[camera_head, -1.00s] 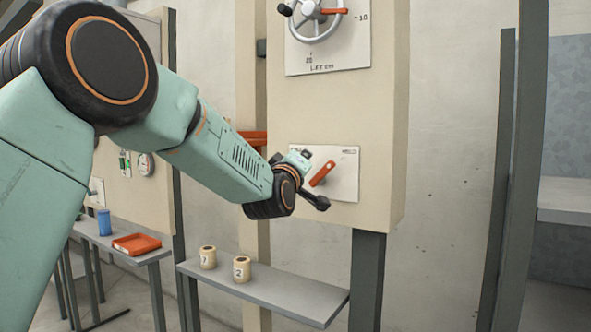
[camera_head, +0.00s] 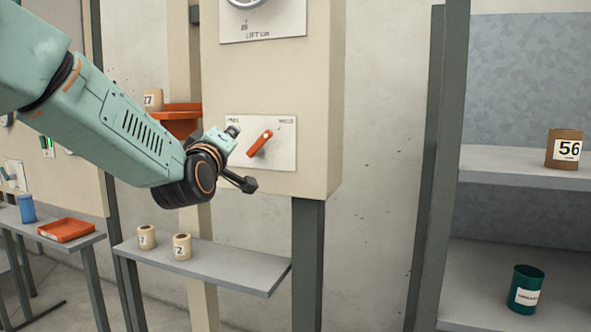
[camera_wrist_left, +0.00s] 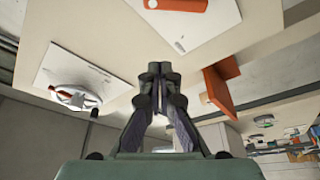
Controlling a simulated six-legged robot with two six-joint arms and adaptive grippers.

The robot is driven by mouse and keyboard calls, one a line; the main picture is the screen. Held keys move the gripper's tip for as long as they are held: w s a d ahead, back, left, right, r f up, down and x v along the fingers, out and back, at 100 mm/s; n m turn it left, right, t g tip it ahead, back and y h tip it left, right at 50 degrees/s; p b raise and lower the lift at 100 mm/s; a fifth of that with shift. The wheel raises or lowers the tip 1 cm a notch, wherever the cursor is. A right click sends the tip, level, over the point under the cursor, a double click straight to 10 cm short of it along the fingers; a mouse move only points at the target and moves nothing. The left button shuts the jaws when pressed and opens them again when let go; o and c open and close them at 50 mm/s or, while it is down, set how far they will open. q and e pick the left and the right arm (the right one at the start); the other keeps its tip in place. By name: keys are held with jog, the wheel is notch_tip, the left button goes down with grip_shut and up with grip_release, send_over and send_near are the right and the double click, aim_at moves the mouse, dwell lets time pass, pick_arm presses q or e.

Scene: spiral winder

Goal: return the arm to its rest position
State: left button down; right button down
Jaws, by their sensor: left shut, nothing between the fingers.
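My left arm comes in from the left in the head view, with its gripper (camera_head: 242,182) in front of the beige winder panel (camera_head: 325,100). The gripper points right and slightly down, below and left of an orange lever (camera_head: 260,143) on a white plate (camera_head: 284,158). It looks apart from the lever. In the left wrist view the two dark fingers (camera_wrist_left: 158,75) meet at their tips, with nothing between them. The lever plate also shows at the top of that view (camera_wrist_left: 165,42). My right gripper is not in view.
Two labelled spools (camera_head: 146,237) and (camera_head: 182,247) stand on a grey shelf (camera_head: 225,268) below. An orange tray (camera_head: 66,230) and a blue cup (camera_head: 26,208) are at the left. Shelves at the right hold a box marked 56 (camera_head: 564,149) and a green can (camera_head: 525,289).

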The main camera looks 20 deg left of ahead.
pick_arm(q)
jog(key=s+d+f+m+g+h+b, duration=0.1)
jog(key=s+d+f+m+g, duration=0.25)
jog(key=f, duration=0.95)
jog(key=s+d+f+m+g+h+b, duration=0.1)
jog(key=s+d+f+m+g, duration=0.3)
jog(key=f, duration=1)
jog(key=s+d+f+m+g+h, duration=0.15)
jog(key=s+f, duration=0.35)
jog(key=f, duration=0.8)
jog(key=s+f+m+g+b, duration=0.1)
jog(key=s+f+g, duration=0.2)
jog(key=s+f, duration=0.5)
jog(key=s+d+f+m+g+b, duration=0.1)
jog(key=s+f+g, duration=0.3)
jog(key=s+f, duration=0.5)
jog(key=s+f+m+g+b, duration=0.1)
jog(key=s+f+g, duration=0.3)
jog(key=s+f, duration=0.5)
jog(key=s+b, duration=0.1)
jog(key=s, duration=0.8)
jog(key=shift+d+f, duration=0.15)
jog(key=shift+d, duration=0.15)
